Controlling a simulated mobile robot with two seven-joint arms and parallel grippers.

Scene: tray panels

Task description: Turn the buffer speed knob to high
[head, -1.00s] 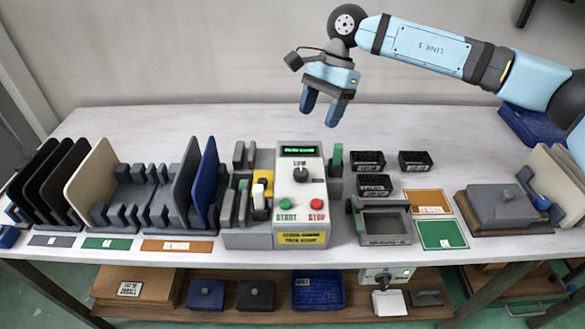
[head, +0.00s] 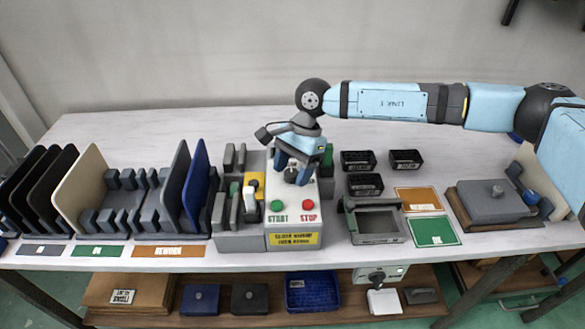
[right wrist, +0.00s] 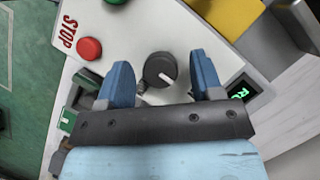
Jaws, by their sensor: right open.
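The buffer speed knob (right wrist: 160,70) is a dark round knob with a light pointer line, on the sloped white face of the control box (head: 292,240). In the head view the knob (head: 291,176) is partly hidden by my right gripper. My right gripper (head: 292,172) is over the box, its blue fingers pointing down. In the right wrist view the open fingers (right wrist: 163,82) stand on either side of the knob, with gaps on both sides. I cannot tell whether the fingertips reach its height. The speed label is hidden in the head view. My left gripper is not in view.
Below the knob are a green START button (head: 277,206) and a red STOP button (head: 308,205). Left of the box is a fixture with grey blocks and a yellow part (head: 254,183). Small black trays (head: 358,161) stand to the right. A grey frame (head: 375,226) sits right of the box.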

